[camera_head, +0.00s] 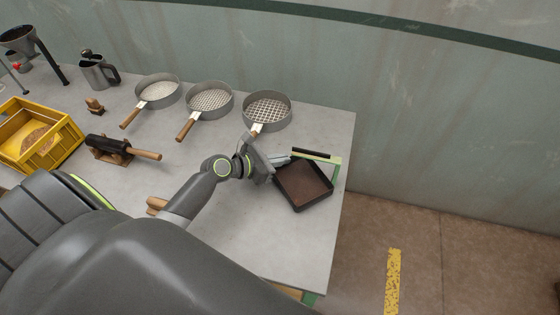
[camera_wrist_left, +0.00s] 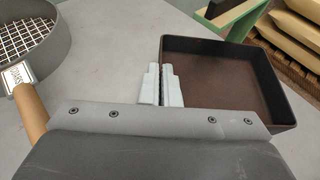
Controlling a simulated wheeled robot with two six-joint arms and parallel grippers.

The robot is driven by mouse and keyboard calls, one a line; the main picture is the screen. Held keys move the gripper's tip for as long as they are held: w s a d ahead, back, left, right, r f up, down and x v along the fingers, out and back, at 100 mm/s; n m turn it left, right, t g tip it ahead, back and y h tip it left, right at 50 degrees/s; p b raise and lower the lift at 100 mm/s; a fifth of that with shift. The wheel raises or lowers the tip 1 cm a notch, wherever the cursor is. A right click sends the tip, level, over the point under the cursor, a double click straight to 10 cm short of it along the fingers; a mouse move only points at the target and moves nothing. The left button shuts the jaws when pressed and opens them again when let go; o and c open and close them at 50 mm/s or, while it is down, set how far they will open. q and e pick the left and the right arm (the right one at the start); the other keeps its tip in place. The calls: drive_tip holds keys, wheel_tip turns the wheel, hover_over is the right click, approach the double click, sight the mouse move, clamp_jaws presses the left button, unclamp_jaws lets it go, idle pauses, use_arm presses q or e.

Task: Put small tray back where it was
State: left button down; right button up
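The small tray (camera_head: 303,187) is a dark, shallow square tray with a brown inside, at the right end of the table. It also shows in the left wrist view (camera_wrist_left: 225,80), to the right of my fingers. My left gripper (camera_head: 282,161) is at the tray's upper left side. In the left wrist view, the two pale fingers (camera_wrist_left: 161,86) sit close together with the tray's left wall between them. I cannot tell whether the tray rests on the table or is slightly raised. My right gripper is not in view.
Three round sieves with wooden handles (camera_head: 267,109) (camera_head: 209,98) (camera_head: 158,91) stand along the back. A green bracket (camera_head: 336,160) is beside the tray. A yellow crate (camera_head: 62,143) and a metal jug (camera_head: 97,74) are at left. The table's front right area is clear.

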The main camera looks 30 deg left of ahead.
use_arm(q)
drive_tip(key=shift+f, duration=0.4)
drive_tip(key=shift+f, duration=0.1)
drive_tip(key=c, duration=1.7)
unclamp_jaws()
drive_tip(key=shift+s+a, duration=0.15)
drive_tip(key=shift+s, duration=0.05)
drive_tip(key=v, duration=1)
drive_tip(key=shift+s, duration=0.25)
drive_tip(key=shift+s+a+r, duration=0.3)
drive_tip(key=shift+s+r, duration=0.15)
drive_tip(key=shift+s, duration=0.1)
